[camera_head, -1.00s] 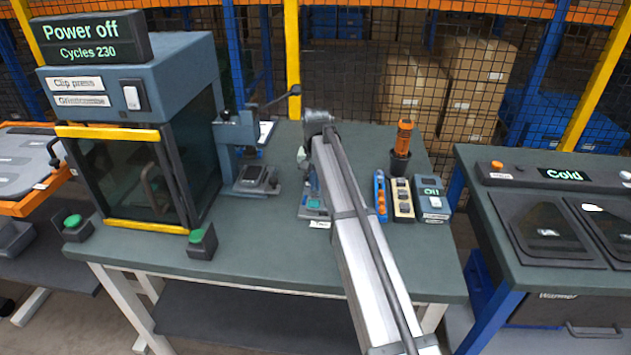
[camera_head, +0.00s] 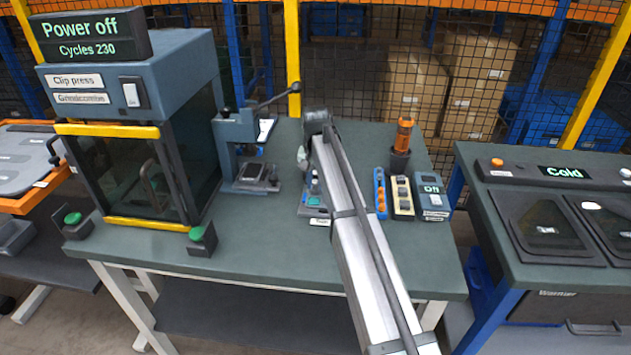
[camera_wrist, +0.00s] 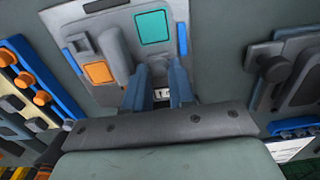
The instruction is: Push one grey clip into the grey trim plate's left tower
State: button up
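The work fixture (camera_head: 313,211) stands on the green bench, partly behind my arm. In the wrist view, its pale base (camera_wrist: 85,72) carries a grey shaped part (camera_wrist: 113,48), which looks like the trim plate, plus an orange pad (camera_wrist: 99,72) and a teal pad (camera_wrist: 152,27). I cannot make out which raised part is the left tower. My gripper (camera_wrist: 158,75) is over the fixture's edge, its two blue-grey fingers a narrow gap apart. A small grey-white piece (camera_wrist: 161,92) shows in the gap; I cannot tell whether it is a held clip.
A blue rack with orange pieces (camera_head: 380,192), a beige rack (camera_head: 402,197) and a small display box (camera_head: 432,196) stand right of my arm. A lever press (camera_head: 240,150) and the clip press cabinet (camera_head: 140,130) stand left.

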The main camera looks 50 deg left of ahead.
jog(key=shift+o, duration=0.9)
notch_tip(320, 180, up, 14)
jog(key=shift+f, duration=0.1)
